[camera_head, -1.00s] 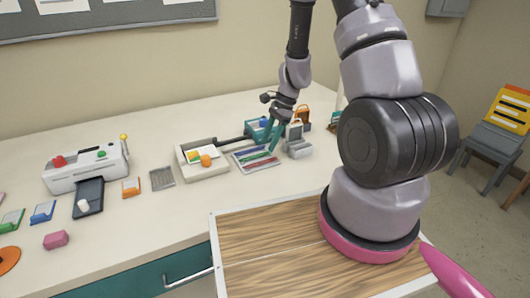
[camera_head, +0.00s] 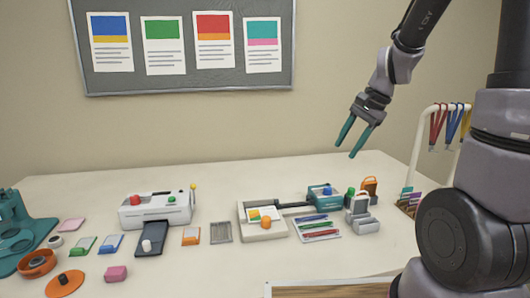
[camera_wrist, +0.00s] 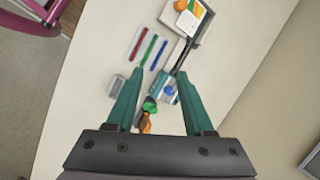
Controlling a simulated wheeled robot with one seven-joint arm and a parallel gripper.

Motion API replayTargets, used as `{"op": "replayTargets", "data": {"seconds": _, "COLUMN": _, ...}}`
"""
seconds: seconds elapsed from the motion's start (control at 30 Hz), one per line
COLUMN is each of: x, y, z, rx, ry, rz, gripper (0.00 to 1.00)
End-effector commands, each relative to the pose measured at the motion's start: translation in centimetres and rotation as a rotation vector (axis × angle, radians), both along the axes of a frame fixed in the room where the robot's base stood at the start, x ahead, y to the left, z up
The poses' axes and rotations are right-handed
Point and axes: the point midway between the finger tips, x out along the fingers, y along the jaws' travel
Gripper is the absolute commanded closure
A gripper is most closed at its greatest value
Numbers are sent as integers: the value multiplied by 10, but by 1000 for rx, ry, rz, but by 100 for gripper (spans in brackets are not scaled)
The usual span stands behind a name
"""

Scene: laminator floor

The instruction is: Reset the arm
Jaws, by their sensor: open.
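My gripper (camera_head: 353,136) has two teal fingers and is raised well above the right part of the table, in front of the wall. Its fingers are apart with nothing between them in the head view. In the wrist view my gripper (camera_wrist: 153,85) shows its fingers spread, with the table far below. My grey and black arm stands on the right of the head view and bends in to the gripper from the top.
The white table (camera_head: 330,262) holds a white laminator (camera_head: 155,210), a paper trimmer (camera_head: 262,222), a tray of pens (camera_head: 318,229), a teal box (camera_head: 322,196) and a grey stapler-like device (camera_head: 361,216). A lanyard rack (camera_head: 420,140) stands right. The air around the gripper is clear.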

Motion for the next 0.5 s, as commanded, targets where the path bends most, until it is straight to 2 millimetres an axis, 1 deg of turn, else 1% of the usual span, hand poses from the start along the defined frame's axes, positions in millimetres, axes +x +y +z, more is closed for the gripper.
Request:
{"op": "replayTargets", "data": {"seconds": 0.03, "x": -7, "y": 0, "z": 17, "rx": -13, "ry": -46, "rz": 28, "gripper": 48}}
{"op": "replayTargets", "data": {"seconds": 0.2, "x": -36, "y": -1, "z": 61, "rx": -74, "ry": -173, "rz": 134, "gripper": 48}}
{"op": "replayTargets", "data": {"seconds": 0.3, "x": -55, "y": -3, "z": 83, "rx": -116, "ry": -249, "rz": 191, "gripper": 48}}
{"op": "replayTargets", "data": {"seconds": 0.5, "x": -95, "y": -7, "z": 119, "rx": -219, "ry": -393, "rz": 296, "gripper": 48}}
